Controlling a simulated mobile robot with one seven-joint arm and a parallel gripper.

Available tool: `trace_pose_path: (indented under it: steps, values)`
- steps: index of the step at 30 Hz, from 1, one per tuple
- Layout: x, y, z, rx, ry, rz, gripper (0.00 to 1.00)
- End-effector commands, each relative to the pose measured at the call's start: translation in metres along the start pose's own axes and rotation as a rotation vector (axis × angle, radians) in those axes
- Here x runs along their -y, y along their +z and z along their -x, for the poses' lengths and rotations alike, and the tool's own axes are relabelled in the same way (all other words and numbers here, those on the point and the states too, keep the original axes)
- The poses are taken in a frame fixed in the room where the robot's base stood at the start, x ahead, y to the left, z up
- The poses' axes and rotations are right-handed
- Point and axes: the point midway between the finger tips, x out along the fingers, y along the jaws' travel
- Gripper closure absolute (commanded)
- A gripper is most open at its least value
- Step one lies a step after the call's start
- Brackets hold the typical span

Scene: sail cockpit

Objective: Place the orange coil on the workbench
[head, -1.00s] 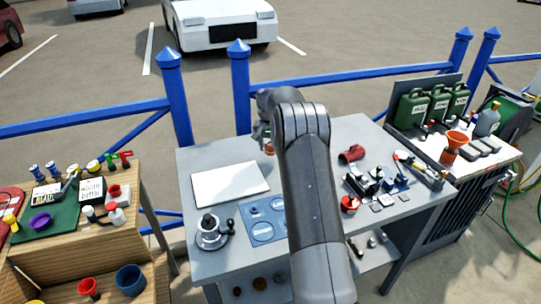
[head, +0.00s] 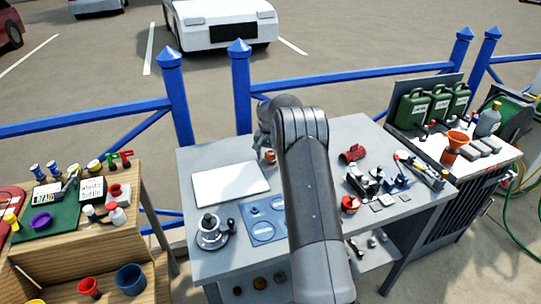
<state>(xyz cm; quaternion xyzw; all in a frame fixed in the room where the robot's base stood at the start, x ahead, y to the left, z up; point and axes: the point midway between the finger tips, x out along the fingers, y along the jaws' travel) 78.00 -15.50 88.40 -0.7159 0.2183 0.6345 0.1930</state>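A small orange-red piece, which looks like the orange coil (head: 270,157), shows at the tip of my gripper (head: 266,152), just right of a white board. My gripper points down over the back part of the grey workbench (head: 228,160). The fingers are small and partly hidden by my arm, but the coil has moved along with them, so they appear shut on it. I cannot tell whether the coil touches the bench top.
The white board (head: 230,184), a winch (head: 211,232) and a blue mat with circles (head: 262,228) lie left and front. A red fitting (head: 352,153), a red can (head: 350,204) and metal parts sit right. A blue railing (head: 340,78) runs behind.

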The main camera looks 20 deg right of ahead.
Motion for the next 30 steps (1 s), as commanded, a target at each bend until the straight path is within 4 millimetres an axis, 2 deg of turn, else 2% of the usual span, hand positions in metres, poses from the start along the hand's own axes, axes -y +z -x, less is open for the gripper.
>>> trace_pose_path:
  steps: [7,11,24,30]
  values:
    - [0.000,0.000,0.001,0.000,0.000,0.000,0.27]
    - [0.000,-0.001,0.011,-0.003,-0.001,0.000,0.27]
    - [0.001,-0.001,0.099,-0.003,-0.002,0.001,0.27]
    - [0.000,0.000,0.120,-0.001,0.000,0.001,0.27]
